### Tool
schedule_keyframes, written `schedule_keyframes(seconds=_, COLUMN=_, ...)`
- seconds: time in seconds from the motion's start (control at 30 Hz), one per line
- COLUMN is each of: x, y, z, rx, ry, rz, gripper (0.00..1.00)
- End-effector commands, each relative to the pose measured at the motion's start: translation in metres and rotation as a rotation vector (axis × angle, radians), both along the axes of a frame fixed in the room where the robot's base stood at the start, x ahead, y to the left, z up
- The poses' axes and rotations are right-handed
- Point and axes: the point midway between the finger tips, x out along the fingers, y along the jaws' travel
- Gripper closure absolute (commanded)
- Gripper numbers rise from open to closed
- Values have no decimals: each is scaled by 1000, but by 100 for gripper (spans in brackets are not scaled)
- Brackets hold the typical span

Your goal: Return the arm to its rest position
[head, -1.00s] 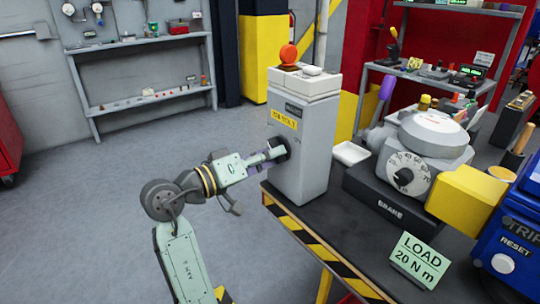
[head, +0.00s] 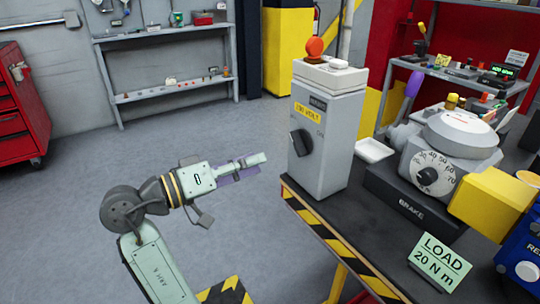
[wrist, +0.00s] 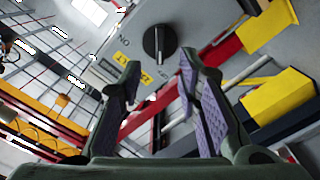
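My gripper (head: 250,163) is in the air to the left of the grey switch box, clear of it. In the wrist view my gripper (wrist: 160,75) has its two purple-padded fingers apart with nothing between them. The grey switch box (head: 328,140) stands on the dark bench, and its black rotary knob (head: 301,143) shows in full on the front face. In the wrist view the knob (wrist: 160,43) lies ahead of the fingertips, apart from them, with its pointer roughly upright in that picture. My arm is bent, over the open floor.
The bench (head: 345,225) has a black-and-yellow striped edge. On it are the brake unit (head: 405,203) with a dial, a yellow block (head: 490,200) and a load sign (head: 440,260). A red cabinet (head: 22,105) stands far left. The floor around my arm is clear.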

Motion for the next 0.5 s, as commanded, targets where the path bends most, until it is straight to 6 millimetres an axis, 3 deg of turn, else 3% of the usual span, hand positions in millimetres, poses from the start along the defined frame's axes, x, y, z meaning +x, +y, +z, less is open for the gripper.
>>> schedule_keyframes(seconds=0.17, x=-8, y=12, z=0, rx=-1, ry=0, rz=1, gripper=69)
schedule_keyframes(seconds=0.5, x=-9, y=12, z=0, rx=0, ry=0, rz=0, gripper=69)
